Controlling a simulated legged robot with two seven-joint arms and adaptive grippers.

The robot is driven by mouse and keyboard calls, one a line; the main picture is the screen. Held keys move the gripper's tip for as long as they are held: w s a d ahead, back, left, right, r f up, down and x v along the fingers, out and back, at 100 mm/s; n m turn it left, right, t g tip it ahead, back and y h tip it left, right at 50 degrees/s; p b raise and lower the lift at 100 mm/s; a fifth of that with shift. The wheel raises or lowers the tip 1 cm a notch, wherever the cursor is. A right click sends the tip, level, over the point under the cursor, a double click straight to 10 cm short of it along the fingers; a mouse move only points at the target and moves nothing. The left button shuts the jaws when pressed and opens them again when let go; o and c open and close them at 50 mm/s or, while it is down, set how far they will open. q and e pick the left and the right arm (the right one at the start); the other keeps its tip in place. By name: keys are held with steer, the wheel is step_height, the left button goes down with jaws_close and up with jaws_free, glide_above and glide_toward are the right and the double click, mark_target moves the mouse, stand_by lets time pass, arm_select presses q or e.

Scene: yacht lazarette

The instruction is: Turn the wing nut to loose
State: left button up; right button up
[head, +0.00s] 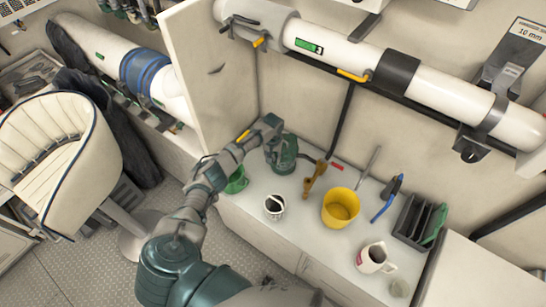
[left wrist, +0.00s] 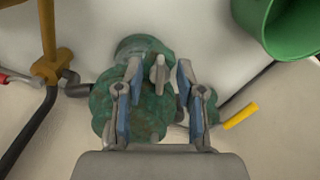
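A green, corroded, lobed fitting (head: 284,156) stands at the back of the white counter, near the corner panel. In the left wrist view the fitting (left wrist: 128,112) fills the middle, and a pale grey wing nut (left wrist: 158,75) sticks up from it. My left gripper (head: 268,128) is at the fitting in the head view. In the left wrist view my left gripper (left wrist: 159,72) has its blue-padded fingers apart, one on each side of the wing nut, with a visible gap to each. The wing nut cannot be made out in the head view. My right gripper is not in view.
A green cup (head: 236,181) and a brown valve-like piece (head: 315,175) flank the fitting. A white mug (head: 274,207), yellow bucket (head: 340,208), another mug (head: 375,258) and dark rack (head: 412,222) stand on the counter. A white pipe (head: 440,90) runs above.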

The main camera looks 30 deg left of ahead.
arm_select(q)
jaws_close()
steer(key=shift+m, duration=0.3)
steer(key=shift+m+p, duration=0.6)
steer(key=shift+m, duration=0.6)
steer(key=m, duration=0.3)
steer(key=shift+a+p, duration=0.15)
steer(key=shift+p, duration=0.15)
steer(key=shift+m, duration=0.4)
steer(key=shift+o, duration=1.9)
jaws_free()
